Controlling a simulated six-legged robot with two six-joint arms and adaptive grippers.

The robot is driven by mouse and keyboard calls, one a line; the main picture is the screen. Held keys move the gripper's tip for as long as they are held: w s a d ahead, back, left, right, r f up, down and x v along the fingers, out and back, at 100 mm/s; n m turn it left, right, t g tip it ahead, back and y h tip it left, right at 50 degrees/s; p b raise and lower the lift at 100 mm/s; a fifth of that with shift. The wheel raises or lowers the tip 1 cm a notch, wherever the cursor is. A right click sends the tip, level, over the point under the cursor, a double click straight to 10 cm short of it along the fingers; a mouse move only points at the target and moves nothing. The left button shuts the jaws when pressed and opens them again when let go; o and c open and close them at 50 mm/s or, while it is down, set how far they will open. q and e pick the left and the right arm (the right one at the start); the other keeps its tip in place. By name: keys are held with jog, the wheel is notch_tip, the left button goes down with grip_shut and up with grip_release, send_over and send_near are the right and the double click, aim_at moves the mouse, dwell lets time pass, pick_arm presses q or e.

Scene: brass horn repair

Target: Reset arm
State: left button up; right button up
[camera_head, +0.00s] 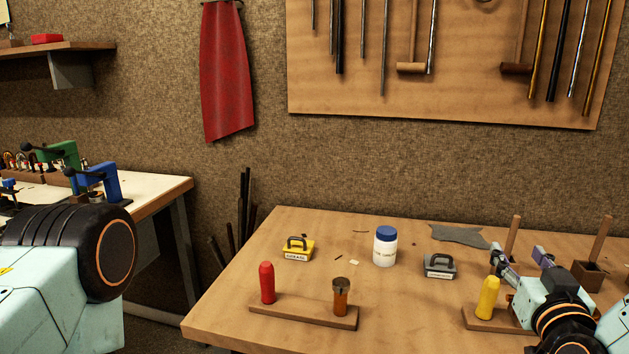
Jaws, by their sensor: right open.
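My right gripper (521,262) shows at the right, over the right part of the wooden workbench (230,318). Its two fingers are apart and nothing shows between them. It is close to a yellow bottle (488,298) and a thin upright wooden stick (512,236); I cannot tell whether it touches either. A large teal and black link of my left arm (60,275) fills the lower left. The left gripper itself is out of view.
A yellow labelled box (298,249), a white jar with a blue lid (385,247) and a grey box (440,267) stand mid-bench. A wooden holder (300,310) carries a red bottle (267,283) and an amber container (341,297). A grey cloth (459,236) lies behind. The bench's left front is clear.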

notch_tip(320, 180, up, 21)
jog(key=p, duration=2)
jog(key=shift+p, duration=0.35)
